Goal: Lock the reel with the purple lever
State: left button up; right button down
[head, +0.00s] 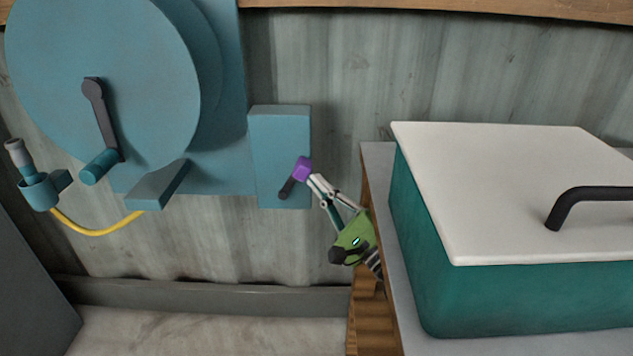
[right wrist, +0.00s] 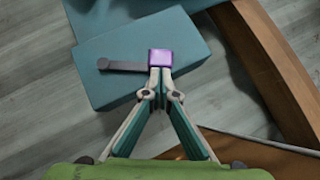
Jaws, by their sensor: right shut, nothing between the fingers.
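The teal reel (head: 105,75) hangs on the wall at the upper left, with a dark crank and teal handle. To its right a teal lock box (head: 275,130) carries the lever, a dark arm with a purple knob (head: 302,169) at its upper right end. My right gripper (head: 316,181) is shut, with its fingertips at the purple knob, touching or almost touching it. In the right wrist view the purple knob (right wrist: 160,57) sits just beyond the closed fingertips (right wrist: 160,70), and the dark lever arm points left from it. My left gripper is not in view.
A teal cooler with a white lid (head: 500,180) and black handle stands on a grey-topped bench (head: 378,152) at the right, close beside my right gripper. A yellow hose (head: 95,229) hangs below the reel, with a nozzle in a holder (head: 40,190). Open floor lies below.

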jog(key=v, duration=1)
jog(key=shift+s+d, duration=0.2)
jog(key=shift+s, duration=0.05)
jog(key=shift+f, duration=0.15)
